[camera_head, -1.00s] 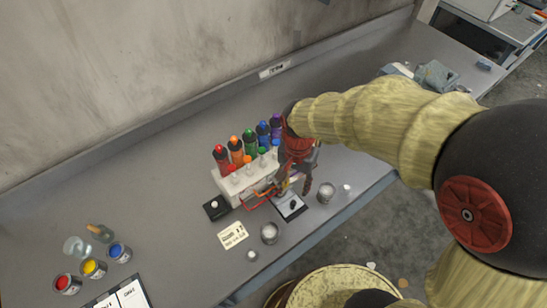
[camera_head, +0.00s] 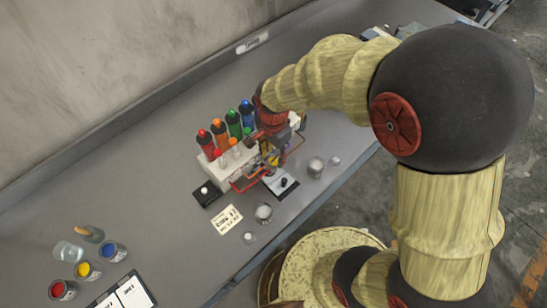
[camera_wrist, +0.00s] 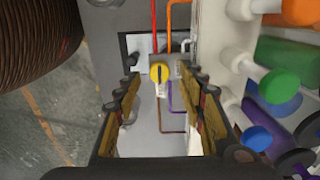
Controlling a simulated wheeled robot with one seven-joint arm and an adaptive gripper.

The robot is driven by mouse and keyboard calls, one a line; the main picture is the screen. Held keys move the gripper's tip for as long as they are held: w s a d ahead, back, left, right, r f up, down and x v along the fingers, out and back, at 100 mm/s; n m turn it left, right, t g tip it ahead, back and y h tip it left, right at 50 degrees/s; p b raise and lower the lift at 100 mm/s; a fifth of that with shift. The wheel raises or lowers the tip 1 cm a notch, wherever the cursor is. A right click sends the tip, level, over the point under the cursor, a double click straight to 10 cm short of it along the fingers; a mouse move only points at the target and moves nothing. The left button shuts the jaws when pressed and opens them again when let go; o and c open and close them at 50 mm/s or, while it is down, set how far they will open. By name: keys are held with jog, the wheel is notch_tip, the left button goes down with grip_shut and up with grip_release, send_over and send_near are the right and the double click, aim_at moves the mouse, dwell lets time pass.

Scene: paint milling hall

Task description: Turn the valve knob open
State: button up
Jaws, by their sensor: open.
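The valve knob is a small yellow round knob with a dark bar across it (camera_wrist: 159,73). It sits on a grey block, with red, orange and purple lines running from it. In the wrist view it lies between the tips of my gripper (camera_wrist: 166,84), whose two fingers are spread wide on either side without visible contact. In the head view my gripper (camera_head: 280,152) is over the right end of the white bottle rack (camera_head: 214,174), pointing down. It hides most of the valve there; only a bit of yellow shows.
Red, orange, green and blue bottles (camera_head: 234,124) stand in the rack, close beside my gripper. A small panel with a black switch (camera_head: 281,184), a black box (camera_head: 206,193), metal cups (camera_head: 264,213) and a label card (camera_head: 227,220) lie nearby. Paint pots (camera_head: 88,271) stand far left.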

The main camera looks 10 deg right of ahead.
aim_at(274, 161)
jog(key=shift+f, duration=1.15)
jog(key=shift+c, duration=1.1)
jog(key=c, duration=0.7)
grip_shut()
